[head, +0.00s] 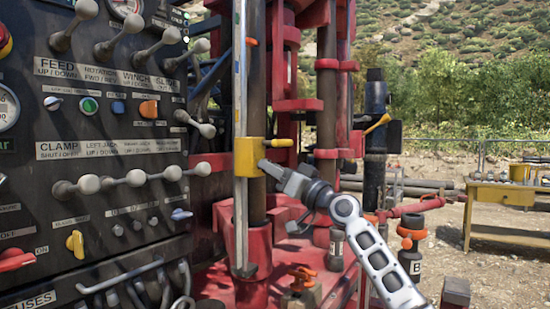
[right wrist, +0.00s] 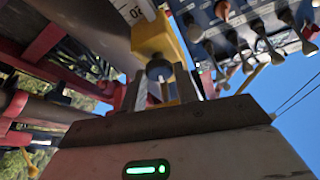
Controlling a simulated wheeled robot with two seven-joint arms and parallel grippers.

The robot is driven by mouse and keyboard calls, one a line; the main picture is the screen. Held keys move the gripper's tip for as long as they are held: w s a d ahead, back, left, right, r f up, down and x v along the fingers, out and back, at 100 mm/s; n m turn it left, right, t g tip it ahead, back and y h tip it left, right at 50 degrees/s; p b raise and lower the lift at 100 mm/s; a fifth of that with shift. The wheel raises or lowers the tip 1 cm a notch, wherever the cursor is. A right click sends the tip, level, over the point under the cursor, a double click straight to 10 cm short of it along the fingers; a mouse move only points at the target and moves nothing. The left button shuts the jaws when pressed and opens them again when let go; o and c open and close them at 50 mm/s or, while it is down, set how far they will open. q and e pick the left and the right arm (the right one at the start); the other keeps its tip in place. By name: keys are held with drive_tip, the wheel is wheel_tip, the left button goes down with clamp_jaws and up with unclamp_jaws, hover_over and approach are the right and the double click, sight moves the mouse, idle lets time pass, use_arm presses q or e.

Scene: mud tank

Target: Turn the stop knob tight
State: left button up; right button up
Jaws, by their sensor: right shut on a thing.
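The stop is a yellow block (head: 247,157) on an upright silver rail beside a dark pipe, with a yellow handle sticking out to its right. In the right wrist view the yellow block (right wrist: 153,38) is just beyond my fingers. The dark round stop knob (right wrist: 159,70) sits on the block's near face, between the two fingertips. My right gripper (head: 266,168) reaches in from the lower right and is shut on the knob. It hides the knob in the head view. The knob's tightness cannot be seen. My left gripper is not in view.
A dark control panel (head: 100,185) with several levers and knobs stands close on the left. Red rig frames (head: 298,104) and pipes stand behind the rail. An orange valve (head: 300,279) is below. A yellow table (head: 502,194) stands on open ground at right.

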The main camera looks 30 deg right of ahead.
use_arm(q)
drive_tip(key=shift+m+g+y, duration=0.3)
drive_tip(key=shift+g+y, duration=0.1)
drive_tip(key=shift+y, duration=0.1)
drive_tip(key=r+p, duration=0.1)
drive_tip(key=p, duration=0.2)
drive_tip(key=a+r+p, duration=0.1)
drive_tip(key=p, duration=0.2)
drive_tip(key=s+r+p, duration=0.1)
drive_tip(key=p, duration=0.2)
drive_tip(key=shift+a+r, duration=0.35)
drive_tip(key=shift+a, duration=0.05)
use_arm(e)
drive_tip(key=m+g+h, duration=0.1)
drive_tip(key=m+h, duration=0.1)
drive_tip(key=m, duration=0.3)
drive_tip(key=m+g+h, duration=0.1)
drive_tip(key=m+h, duration=0.1)
drive_tip(key=m, duration=0.4)
drive_tip(key=m+g+h, duration=0.1)
drive_tip(key=m+h, duration=0.1)
drive_tip(key=m, duration=0.4)
drive_tip(key=shift+s+a+r, duration=0.1)
drive_tip(key=shift+a+r, duration=0.1)
drive_tip(key=shift+r, duration=0.15)
drive_tip(key=shift+m, duration=0.3)
